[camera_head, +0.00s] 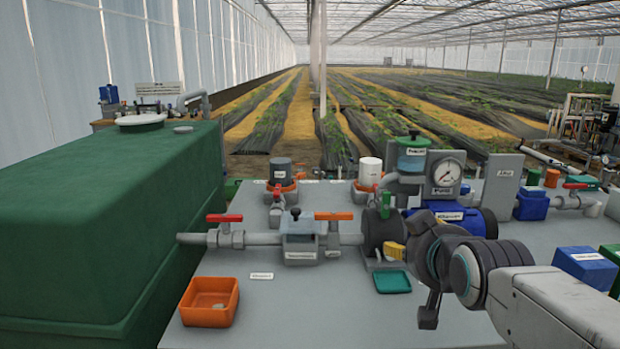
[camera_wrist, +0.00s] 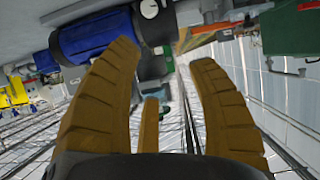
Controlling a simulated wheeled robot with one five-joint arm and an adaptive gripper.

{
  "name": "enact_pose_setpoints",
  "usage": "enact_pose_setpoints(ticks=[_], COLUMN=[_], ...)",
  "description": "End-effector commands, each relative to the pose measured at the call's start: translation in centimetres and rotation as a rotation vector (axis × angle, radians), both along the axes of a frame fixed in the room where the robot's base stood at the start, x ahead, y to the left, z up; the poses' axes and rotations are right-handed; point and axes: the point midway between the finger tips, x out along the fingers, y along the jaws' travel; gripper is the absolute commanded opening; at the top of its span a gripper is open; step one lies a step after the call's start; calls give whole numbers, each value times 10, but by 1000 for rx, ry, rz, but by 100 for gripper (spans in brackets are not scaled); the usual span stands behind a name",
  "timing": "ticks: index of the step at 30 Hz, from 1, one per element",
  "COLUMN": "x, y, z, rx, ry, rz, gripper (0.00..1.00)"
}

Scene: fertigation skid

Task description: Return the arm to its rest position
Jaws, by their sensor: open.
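My arm (camera_head: 495,268) reaches in from the lower right in the head view, over the grey skid top (camera_head: 330,310). In the wrist view my gripper (camera_wrist: 165,55) has its tan fingers spread apart, with nothing between them. In the head view only a small yellow part of my gripper (camera_head: 393,251) shows, in front of the pipework; the rest is hidden by my wrist. The blue pump (camera_head: 458,216) is behind my wrist in the head view. It also shows upside down beyond the left finger in the wrist view (camera_wrist: 95,38).
A pressure gauge (camera_head: 446,174) stands above the pump. A red-handled valve (camera_head: 225,220) and an orange-handled valve (camera_head: 334,216) sit on the pipe. An orange tray (camera_head: 210,301) and a green tray (camera_head: 392,281) lie in front. A large green tank (camera_head: 100,220) fills the left.

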Motion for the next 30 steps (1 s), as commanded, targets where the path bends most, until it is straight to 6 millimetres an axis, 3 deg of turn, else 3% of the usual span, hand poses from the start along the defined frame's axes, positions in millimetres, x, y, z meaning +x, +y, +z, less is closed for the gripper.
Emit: enact_pose_setpoints(ticks=[1, 21, 30], x=[-11, -180, -232], y=[0, 2, 2], z=[19, 61, 73], rx=[1, 12, 14], ry=[40, 617, 773], rz=[0, -6, -9], gripper=[53, 53, 53])
